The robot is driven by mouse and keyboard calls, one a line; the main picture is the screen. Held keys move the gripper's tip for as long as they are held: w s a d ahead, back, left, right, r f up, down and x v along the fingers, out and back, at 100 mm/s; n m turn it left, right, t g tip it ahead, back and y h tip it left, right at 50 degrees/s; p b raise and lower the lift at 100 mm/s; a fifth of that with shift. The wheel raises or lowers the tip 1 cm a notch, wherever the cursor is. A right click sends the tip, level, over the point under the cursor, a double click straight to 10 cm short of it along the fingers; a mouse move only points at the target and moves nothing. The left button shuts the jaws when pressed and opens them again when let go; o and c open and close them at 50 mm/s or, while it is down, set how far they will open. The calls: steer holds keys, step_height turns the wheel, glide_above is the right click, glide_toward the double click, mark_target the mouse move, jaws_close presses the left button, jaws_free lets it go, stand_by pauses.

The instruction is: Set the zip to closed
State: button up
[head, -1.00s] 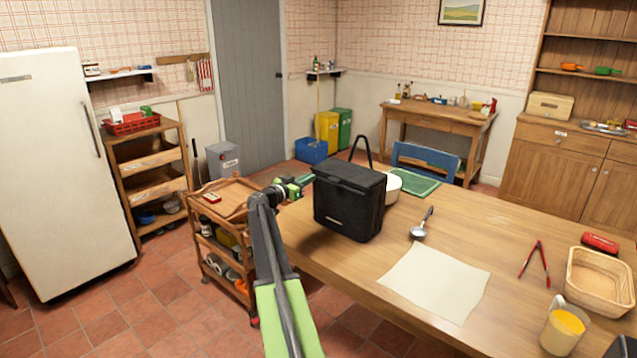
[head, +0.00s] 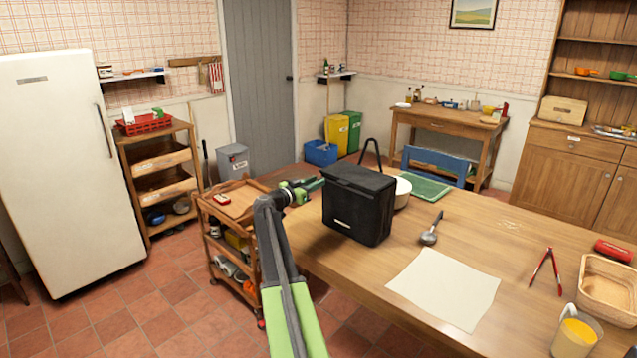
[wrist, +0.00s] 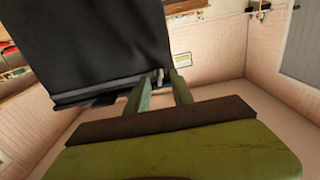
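A black box-shaped bag (head: 358,212) stands upright on the wooden table (head: 455,245) near its left edge, its carry handle (head: 371,152) raised. My gripper (head: 319,184) is beside the upper left of the bag. In the wrist view the bag (wrist: 95,45) fills the upper left, with a dark band along its edge. My gripper (wrist: 160,85) has its two green fingers apart. A small pale metallic piece (wrist: 158,76), perhaps the zip pull, shows between the fingertips; I cannot tell whether they touch it. How far the zip is open cannot be made out.
A white bowl (head: 403,191) stands right behind the bag. A ladle (head: 431,231) and a pale sheet (head: 445,289) lie to its right. A wooden trolley (head: 230,206) stands left of the table, close under my arm.

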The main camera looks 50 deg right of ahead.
steer(key=w+a, duration=0.1)
steer(key=a, duration=1.5)
steer(key=shift+w+a, duration=0.15)
steer(key=shift+a, duration=0.05)
